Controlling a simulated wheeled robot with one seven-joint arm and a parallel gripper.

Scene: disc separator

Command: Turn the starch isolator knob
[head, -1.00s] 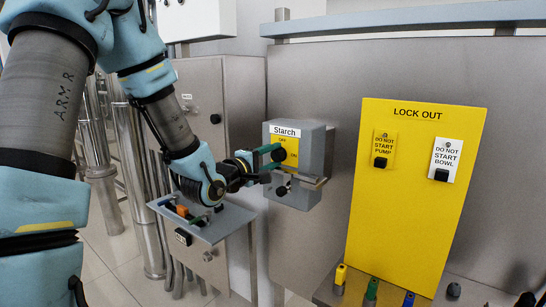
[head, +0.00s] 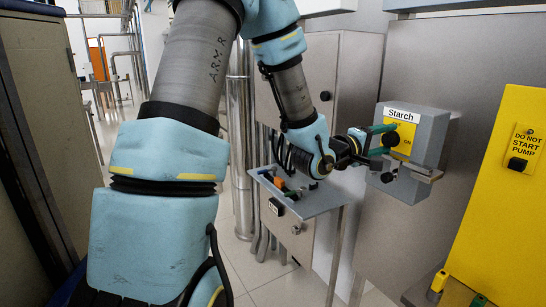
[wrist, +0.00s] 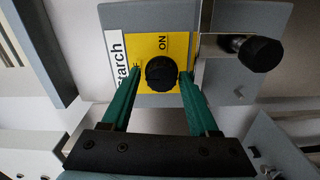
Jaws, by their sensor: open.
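The starch isolator is a grey box (head: 432,122) on the steel wall, with a "Starch" label and a yellow plate (head: 405,132). My gripper (wrist: 158,78) has two green fingers that are open, one on each side of the knob. The tips look close to the knob's sides; I cannot tell if they touch. In the head view my gripper (head: 386,140) points at the plate from the left.
A second black knob (wrist: 257,53) on a metal bracket sticks out right of the plate in the wrist view. A small grey shelf (head: 318,201) with coloured items lies below my wrist. A yellow lock-out board (head: 500,200) stands to the right.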

